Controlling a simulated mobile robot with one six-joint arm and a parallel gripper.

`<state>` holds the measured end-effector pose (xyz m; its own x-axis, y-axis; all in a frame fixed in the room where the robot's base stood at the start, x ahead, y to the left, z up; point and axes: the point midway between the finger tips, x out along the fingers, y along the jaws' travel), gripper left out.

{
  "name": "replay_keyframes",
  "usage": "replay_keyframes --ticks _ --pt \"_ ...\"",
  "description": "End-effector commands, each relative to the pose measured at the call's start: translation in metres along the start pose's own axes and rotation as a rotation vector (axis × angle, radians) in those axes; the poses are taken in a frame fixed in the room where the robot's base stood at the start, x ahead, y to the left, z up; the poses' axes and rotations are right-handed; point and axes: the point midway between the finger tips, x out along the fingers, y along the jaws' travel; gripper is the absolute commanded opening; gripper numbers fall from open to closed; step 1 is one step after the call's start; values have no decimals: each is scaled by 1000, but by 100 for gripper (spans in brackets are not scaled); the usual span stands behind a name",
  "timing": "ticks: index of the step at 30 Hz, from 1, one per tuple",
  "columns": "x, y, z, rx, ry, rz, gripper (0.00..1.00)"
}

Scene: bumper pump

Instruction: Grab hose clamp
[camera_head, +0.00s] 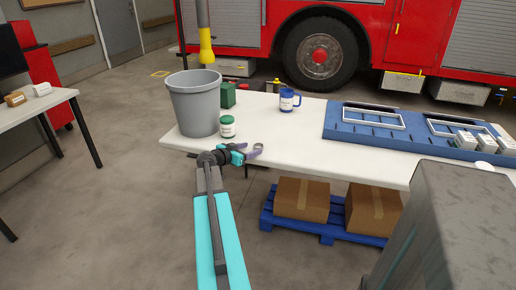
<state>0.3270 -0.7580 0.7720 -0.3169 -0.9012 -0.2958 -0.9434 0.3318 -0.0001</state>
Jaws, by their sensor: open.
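The hose clamp (258,146) is a small silvery ring on the white table (290,144), near its front left edge. My gripper (252,153), with teal and dark purple parts, reaches over that edge from the left. It is open, and its fingertips are right beside the ring. I cannot tell whether the ring lies between the fingers or just beyond them, or whether they touch it.
A grey bin (194,108) stands left of a white jar with a green lid (227,127). A blue tray (370,135) fills the table's right. Boxes (301,198) sit on a pallet below.

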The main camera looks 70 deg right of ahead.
Motion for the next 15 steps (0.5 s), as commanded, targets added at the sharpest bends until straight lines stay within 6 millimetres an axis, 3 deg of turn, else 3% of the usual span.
replay_keyframes --ticks 7,15 --pt "28 -2 -2 0 -1 1 57" --pt "36 -2 -2 0 0 -2 57"
